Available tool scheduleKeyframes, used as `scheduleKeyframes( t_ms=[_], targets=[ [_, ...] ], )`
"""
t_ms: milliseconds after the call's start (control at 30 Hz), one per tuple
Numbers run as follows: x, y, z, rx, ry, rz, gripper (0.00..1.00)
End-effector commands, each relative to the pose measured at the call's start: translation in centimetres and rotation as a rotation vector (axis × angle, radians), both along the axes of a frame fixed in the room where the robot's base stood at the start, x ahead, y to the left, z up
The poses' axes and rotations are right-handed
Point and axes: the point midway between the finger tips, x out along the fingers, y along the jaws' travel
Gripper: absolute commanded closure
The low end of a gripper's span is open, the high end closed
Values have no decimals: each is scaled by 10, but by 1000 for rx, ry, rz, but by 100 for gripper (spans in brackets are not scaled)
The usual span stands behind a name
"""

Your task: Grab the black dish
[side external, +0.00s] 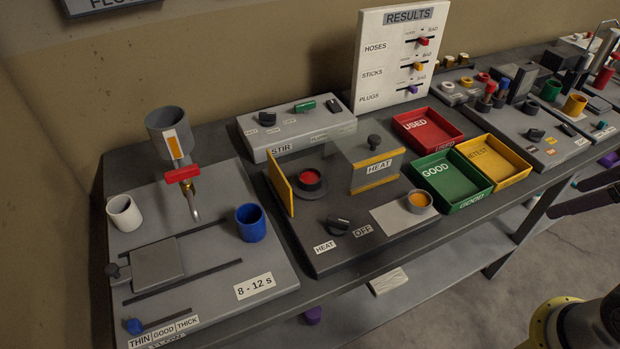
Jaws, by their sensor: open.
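A small round black dish (309,186) with red contents sits on the dark grey heater board, between a yellow-edged upright panel and the HEAT housing. A second small dark dish (417,209) with orange contents stands on a light grey patch at the board's front right. I cannot tell for certain which is the task's dish. Both look upright and nothing touches them from above.
The HEAT housing (372,165) and yellow-edged panel (281,189) flank the red-filled dish. A black knob (337,227) stands in front. Red (428,130), green (452,186) and yellow (507,166) trays lie right. A funnel stand (168,128) rises left.

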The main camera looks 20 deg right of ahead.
Motion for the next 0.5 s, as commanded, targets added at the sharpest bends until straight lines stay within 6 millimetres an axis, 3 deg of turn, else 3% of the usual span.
scheduleKeyframes(
  t_ms=[267, 500],
  targets=[
    [39, 4, 81, -143, -18, 302, 3],
    [111, 23, 138, -245, 33, 603, 3]
  ],
)
